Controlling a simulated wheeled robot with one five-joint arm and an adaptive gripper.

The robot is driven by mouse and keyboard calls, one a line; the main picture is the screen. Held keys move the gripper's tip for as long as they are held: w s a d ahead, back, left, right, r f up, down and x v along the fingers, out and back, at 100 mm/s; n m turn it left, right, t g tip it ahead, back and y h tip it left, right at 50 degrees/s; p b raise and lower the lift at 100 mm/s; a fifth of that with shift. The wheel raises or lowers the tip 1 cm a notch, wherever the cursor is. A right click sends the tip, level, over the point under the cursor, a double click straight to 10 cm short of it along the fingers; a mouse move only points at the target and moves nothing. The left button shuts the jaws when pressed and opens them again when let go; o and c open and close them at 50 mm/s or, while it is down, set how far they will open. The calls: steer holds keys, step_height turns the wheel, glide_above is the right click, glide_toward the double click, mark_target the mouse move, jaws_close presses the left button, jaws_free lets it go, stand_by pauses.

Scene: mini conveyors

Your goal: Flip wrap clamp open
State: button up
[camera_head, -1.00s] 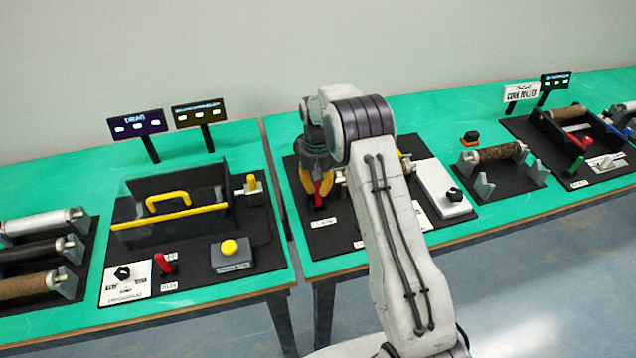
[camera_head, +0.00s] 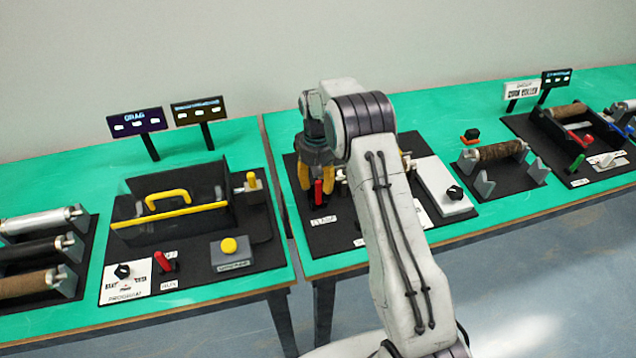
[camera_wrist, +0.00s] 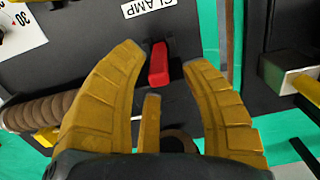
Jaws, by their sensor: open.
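The wrap clamp lever is a red handle (camera_head: 318,190) on the black panel of the middle station, and it stands upright in the head view. In the wrist view the red handle (camera_wrist: 159,64) lies just beyond the fingertips, below a white label reading CLAMP (camera_wrist: 150,5). My gripper (camera_head: 316,188) is over the handle, pointing down. In the wrist view my gripper's yellow fingers (camera_wrist: 162,62) are spread apart, with the handle between and slightly beyond their tips. I cannot tell whether a finger touches it. My arm hides part of the station.
A brown roller (camera_wrist: 50,112) lies left of the fingers in the wrist view. A white box with a black knob (camera_head: 447,187) stands right of my arm. The left station holds a yellow-handled cover (camera_head: 170,212), another red lever (camera_head: 163,262) and a yellow button (camera_head: 229,247).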

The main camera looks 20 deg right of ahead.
step_height(320, 180, up, 11)
steer(key=shift+w, duration=0.35)
steer(key=shift+r, duration=0.1)
stand_by(0.5)
steer(key=s+f+g, duration=0.1)
steer(key=s+f, duration=0.6)
steer(key=s, duration=0.1)
steer(key=s+r+t, duration=0.1)
steer(key=s+r, duration=0.5)
steer(key=s, duration=0.7)
steer(key=s+r+t, duration=0.1)
steer(key=s+r, duration=0.5)
steer(key=s, duration=0.7)
steer(key=shift+s+a+r+t, duration=0.1)
steer(key=shift+s+r+t, duration=0.05)
steer(key=shift+r+t, duration=0.65)
steer(key=shift+s+d+r+t, duration=0.15)
steer(key=shift+r+t, duration=0.4)
steer(key=shift+r, duration=0.6)
steer(key=shift+s+a+r+t, duration=0.2)
steer(key=shift+r+t, duration=0.45)
steer(key=shift+r, duration=0.3)
